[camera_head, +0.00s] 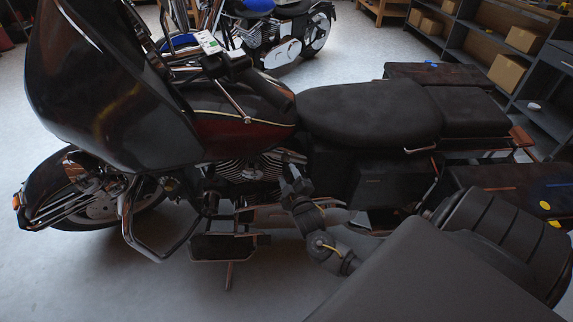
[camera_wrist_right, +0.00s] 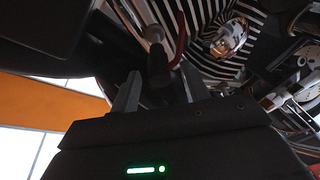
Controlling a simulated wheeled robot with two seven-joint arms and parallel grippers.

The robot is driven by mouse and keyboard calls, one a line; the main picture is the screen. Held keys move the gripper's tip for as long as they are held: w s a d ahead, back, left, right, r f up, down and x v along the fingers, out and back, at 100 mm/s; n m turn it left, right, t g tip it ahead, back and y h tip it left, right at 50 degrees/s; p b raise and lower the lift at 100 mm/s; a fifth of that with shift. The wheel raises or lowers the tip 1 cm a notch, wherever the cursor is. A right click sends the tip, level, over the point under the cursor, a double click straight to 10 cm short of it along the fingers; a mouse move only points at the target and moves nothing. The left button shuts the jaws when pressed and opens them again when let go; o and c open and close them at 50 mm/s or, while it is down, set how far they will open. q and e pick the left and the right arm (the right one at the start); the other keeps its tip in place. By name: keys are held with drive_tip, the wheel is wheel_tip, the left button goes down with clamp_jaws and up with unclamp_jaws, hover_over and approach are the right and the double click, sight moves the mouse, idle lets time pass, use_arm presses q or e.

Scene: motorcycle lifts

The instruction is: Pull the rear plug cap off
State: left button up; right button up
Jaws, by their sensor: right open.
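The motorcycle (camera_head: 235,125) stands side-on, with its finned engine (camera_head: 243,170) below the dark red tank. My right gripper (camera_head: 290,172) is at the rear side of the engine, open. In the right wrist view, its two fingers (camera_wrist_right: 160,88) stand on either side of a dark plug cap (camera_wrist_right: 157,65), with a gap visible. A red lead (camera_wrist_right: 180,45) runs beside the cap, and the cooling fins (camera_wrist_right: 205,65) lie behind. The cap is too small and hidden to make out in the head view. My left gripper is out of view.
A round chrome part (camera_wrist_right: 230,38) sits on the fins to the right of the fingers. The black seat (camera_head: 370,115) and side case (camera_head: 385,183) are close to my right arm. A second motorcycle (camera_head: 275,35) and shelves (camera_head: 480,40) stand behind.

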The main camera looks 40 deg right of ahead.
use_arm(q)
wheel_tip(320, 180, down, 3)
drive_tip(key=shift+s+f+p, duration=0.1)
drive_tip(key=shift+p, duration=0.3)
use_arm(e)
drive_tip(key=v, duration=0.8)
drive_tip(key=shift+s, duration=0.3)
